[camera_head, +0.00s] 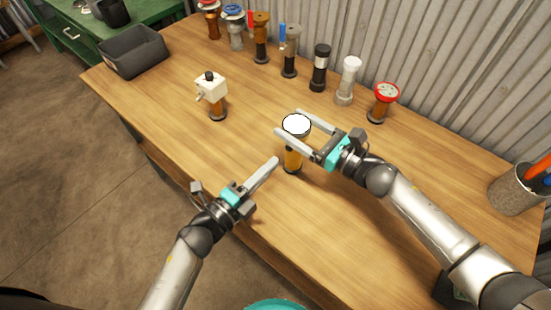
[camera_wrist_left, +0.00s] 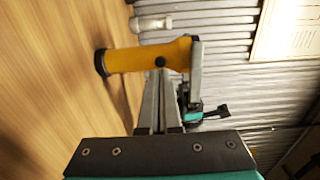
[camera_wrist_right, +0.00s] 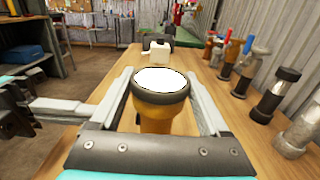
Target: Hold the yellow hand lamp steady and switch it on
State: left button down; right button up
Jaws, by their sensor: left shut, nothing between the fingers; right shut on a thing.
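The yellow hand lamp (camera_head: 293,161) stands upright on the wooden workbench (camera_head: 180,145), its dark-rimmed lens facing up. The lens looks bright white; I cannot tell whether it is lit. My right gripper (camera_head: 289,124) is shut on the lamp's head, one finger on each side, as the right wrist view (camera_wrist_right: 160,88) also shows. My left gripper (camera_head: 275,162) is shut and empty, its tips beside the lamp's body. In the left wrist view its fingertips (camera_wrist_left: 161,73) are at a small dark button (camera_wrist_left: 160,62) on the lamp (camera_wrist_left: 135,58); whether they touch is unclear.
A white-headed lamp (camera_head: 211,88) stands to the left. Several other lamps line the back near the corrugated wall (camera_head: 430,50), including a red-topped one (camera_head: 384,97). A dark grey bin (camera_head: 135,52) is at the far left, a speckled pot (camera_head: 516,190) at the right.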

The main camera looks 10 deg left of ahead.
jog(key=o, duration=1.6)
pick_arm(q)
jog(key=shift+v, duration=1)
pick_arm(e)
jog(key=v, duration=1.2)
